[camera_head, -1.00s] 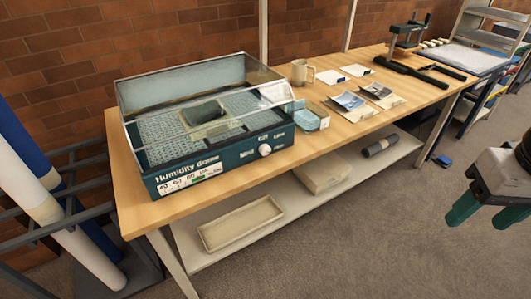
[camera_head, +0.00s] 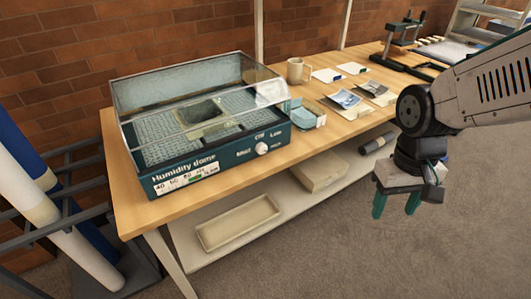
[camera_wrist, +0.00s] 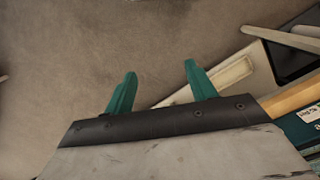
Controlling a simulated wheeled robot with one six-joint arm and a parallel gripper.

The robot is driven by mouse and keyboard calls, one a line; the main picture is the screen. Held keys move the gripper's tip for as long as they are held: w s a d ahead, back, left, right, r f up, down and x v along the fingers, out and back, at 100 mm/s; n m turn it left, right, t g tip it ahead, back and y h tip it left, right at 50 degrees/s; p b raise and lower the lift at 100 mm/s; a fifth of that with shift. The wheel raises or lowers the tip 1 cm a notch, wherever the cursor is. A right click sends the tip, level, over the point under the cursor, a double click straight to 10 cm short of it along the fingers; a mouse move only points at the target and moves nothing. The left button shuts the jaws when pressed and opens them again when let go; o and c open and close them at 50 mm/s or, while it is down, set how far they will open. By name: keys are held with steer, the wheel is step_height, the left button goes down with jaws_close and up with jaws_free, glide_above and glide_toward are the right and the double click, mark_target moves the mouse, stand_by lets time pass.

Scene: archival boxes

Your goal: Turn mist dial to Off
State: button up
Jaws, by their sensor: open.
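The humidity dome (camera_head: 200,125) is a dark teal box with a clear lid, standing at the near left of the wooden table. Its white round mist dial (camera_head: 262,148) is on the front panel at the right, with the labels Mist, Off and Low around it. The dial's pointer is too small to read. My gripper (camera_head: 396,205) hangs in front of the table, to the right of the dial and apart from it. In the wrist view its two green fingers (camera_wrist: 160,90) are spread and empty. A corner of the dome (camera_wrist: 303,125) shows there at the right edge.
Photos and cards lie farther right. The lower shelf (camera_head: 190,258) holds a shallow tray (camera_head: 238,222) and a box (camera_head: 320,176). The floor in front is clear.

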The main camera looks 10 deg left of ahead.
steer(key=w+a+f+t, duration=0.1)
steer(key=w+a+f, duration=0.2)
steer(key=w+f, duration=0.25)
steer(key=w+a+f+t, duration=0.2)
steer(key=w+a+f, duration=0.2)
steer(key=f, duration=0.3)
steer(key=m+t+y, duration=0.2)
steer(key=t+y, duration=1)
glide_toward(263, 150)
steer(key=x, duration=0.8)
steer(key=shift+w+a+f, duration=0.15)
steer(key=shift+w+a, duration=0.05)
steer(key=shift+w, duration=0.15)
steer(key=c, duration=1)
